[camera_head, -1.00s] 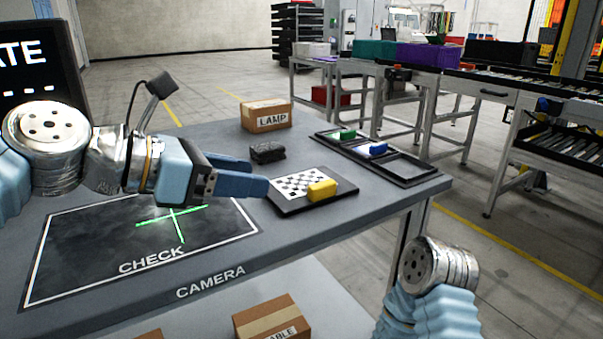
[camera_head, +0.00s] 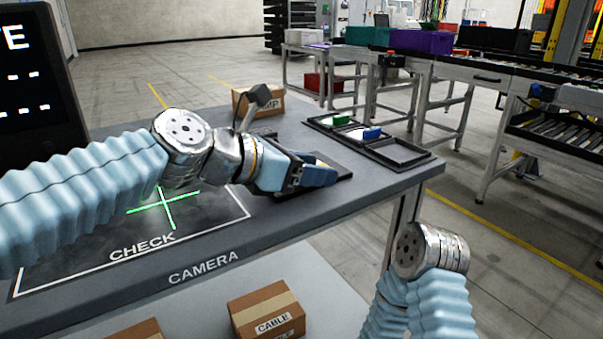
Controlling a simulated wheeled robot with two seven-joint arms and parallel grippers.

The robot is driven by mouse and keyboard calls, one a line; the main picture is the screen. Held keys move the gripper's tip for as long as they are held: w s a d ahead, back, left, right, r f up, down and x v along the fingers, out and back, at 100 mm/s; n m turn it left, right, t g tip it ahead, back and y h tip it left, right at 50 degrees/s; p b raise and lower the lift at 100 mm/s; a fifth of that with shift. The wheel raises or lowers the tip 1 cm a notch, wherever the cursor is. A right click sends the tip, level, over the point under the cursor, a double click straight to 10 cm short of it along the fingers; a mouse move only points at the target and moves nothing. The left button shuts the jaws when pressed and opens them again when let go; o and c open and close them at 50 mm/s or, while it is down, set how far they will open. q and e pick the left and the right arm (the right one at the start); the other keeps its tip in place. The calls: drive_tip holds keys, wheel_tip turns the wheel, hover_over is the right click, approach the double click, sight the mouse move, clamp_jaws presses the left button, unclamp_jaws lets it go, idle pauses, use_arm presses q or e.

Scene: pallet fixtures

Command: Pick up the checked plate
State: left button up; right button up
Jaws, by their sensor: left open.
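The checked plate (camera_head: 341,170) lies on the grey table near its right edge. Only its dark rim shows, and its checked face is hidden behind my left gripper. My left gripper (camera_head: 322,172) is open and sits over the plate. I cannot tell whether the fingers touch it. A bit of the yellow block (camera_head: 322,163) on the plate shows just behind the fingers. My right arm shows at the lower right, but its gripper is not in view.
A cardboard box (camera_head: 270,104) stands behind my left wrist. The CHECK area (camera_head: 90,245) is at the left.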

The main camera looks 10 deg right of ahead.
use_arm(q)
clamp_jaws()
drive_tip(key=shift+r, duration=0.1)
idle(0.4)
